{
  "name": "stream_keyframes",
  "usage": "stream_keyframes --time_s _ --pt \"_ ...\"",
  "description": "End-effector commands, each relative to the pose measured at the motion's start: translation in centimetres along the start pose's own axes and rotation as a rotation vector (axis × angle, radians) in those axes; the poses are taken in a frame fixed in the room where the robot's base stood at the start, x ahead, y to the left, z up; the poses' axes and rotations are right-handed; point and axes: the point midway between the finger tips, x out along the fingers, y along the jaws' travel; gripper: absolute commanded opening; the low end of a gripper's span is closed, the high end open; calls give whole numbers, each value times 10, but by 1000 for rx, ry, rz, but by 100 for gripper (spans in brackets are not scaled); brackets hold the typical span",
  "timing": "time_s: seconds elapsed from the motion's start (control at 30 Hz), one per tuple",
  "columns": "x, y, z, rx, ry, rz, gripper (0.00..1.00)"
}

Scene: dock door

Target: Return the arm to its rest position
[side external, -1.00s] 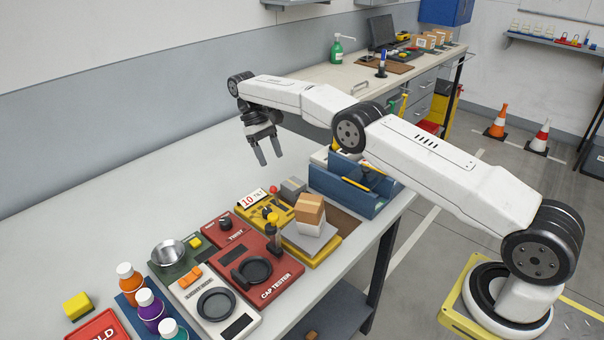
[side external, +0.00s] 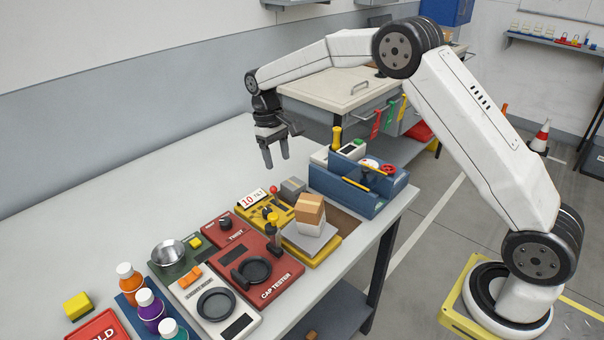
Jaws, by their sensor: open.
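My gripper (side external: 276,160) hangs from my white arm over the back part of the table (side external: 150,190), fingers pointing down. Its two grey fingers are apart with nothing between them. It is above bare tabletop, to the left of the blue toolbox (side external: 347,196). My elbow is raised high at the upper right. My base stands on the floor to the right, on a yellow plate.
Near the front of the table are a red cap tester (side external: 278,281), a yellow tilt station (side external: 256,211), stacked boxes (side external: 310,211), a metal bowl (side external: 168,253) and several capped bottles (side external: 131,280). A second bench (side external: 340,92) stands behind. The table's left and back are clear.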

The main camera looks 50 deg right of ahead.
Motion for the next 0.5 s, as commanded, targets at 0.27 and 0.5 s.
stream_keyframes --time_s 0.27,0.5 --pt "4 -6 37 0 86 0 64" --pt "12 -10 74 0 159 0 64"
